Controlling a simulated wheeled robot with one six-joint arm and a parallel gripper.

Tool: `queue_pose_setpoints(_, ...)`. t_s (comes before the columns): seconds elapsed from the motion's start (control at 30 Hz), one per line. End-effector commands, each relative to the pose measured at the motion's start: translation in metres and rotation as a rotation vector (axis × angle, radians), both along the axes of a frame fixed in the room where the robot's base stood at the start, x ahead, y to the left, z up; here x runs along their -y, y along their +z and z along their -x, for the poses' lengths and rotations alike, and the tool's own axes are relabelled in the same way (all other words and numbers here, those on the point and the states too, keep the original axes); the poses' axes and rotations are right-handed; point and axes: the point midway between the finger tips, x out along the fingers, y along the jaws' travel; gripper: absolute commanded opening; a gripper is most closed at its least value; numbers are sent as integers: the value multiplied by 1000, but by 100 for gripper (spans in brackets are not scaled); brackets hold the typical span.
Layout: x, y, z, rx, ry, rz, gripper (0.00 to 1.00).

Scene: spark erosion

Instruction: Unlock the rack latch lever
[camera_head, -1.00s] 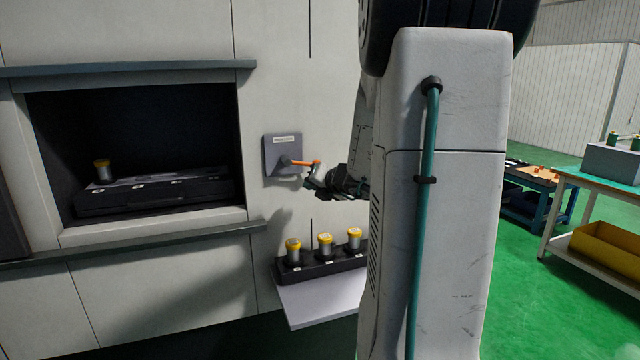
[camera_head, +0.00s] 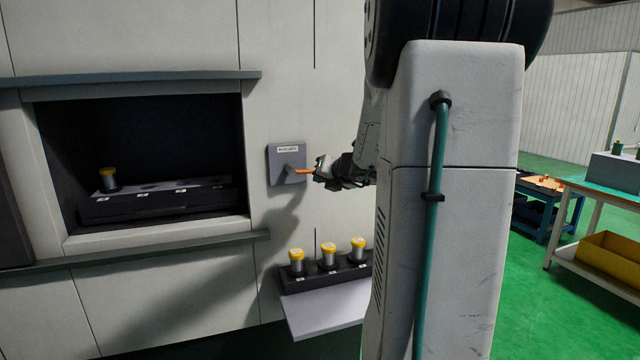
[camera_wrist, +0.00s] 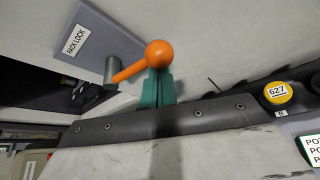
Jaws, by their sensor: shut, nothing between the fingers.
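The rack latch lever (camera_head: 303,171) has an orange handle and points right from a grey plate (camera_head: 273,164) on the machine wall. In the wrist view the lever's orange rod and ball knob (camera_wrist: 159,53) stick out from a grey pivot beside a "RACK LOCK" label (camera_wrist: 76,40). My gripper (camera_head: 319,172) is at the lever's free end. In the wrist view its teal fingers (camera_wrist: 157,85) are shut and empty, just below the ball, which overlaps their tips. I cannot tell whether they touch it.
A recess left of the plate holds a black rack (camera_head: 150,207) with one yellow-capped holder (camera_head: 109,180). Below the lever, a black rack (camera_head: 318,281) with yellow-capped holders stands on a pale shelf (camera_head: 325,316). A bench with a yellow bin (camera_head: 608,259) stands far right.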

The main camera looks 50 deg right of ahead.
Motion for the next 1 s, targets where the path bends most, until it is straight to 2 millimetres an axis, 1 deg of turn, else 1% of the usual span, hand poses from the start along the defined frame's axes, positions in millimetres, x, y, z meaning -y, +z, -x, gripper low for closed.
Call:
queue_pose_setpoints(0.1,0,4,0,-25,1,42,0)
queue_pose_setpoints(0.47,0,1,0,-27,0,41,0)
queue_pose_setpoints(0.57,-2,-6,1,-26,-2,40,0)
queue_pose_setpoints(0.73,-10,-31,2,-28,-13,37,0)
queue_pose_setpoints(0.77,-11,-34,4,-27,-14,38,0)
queue_pose_setpoints(0.8,-12,-25,13,-24,-15,46,0)
queue_pose_setpoints(1.0,-24,-9,49,-25,-16,45,0)
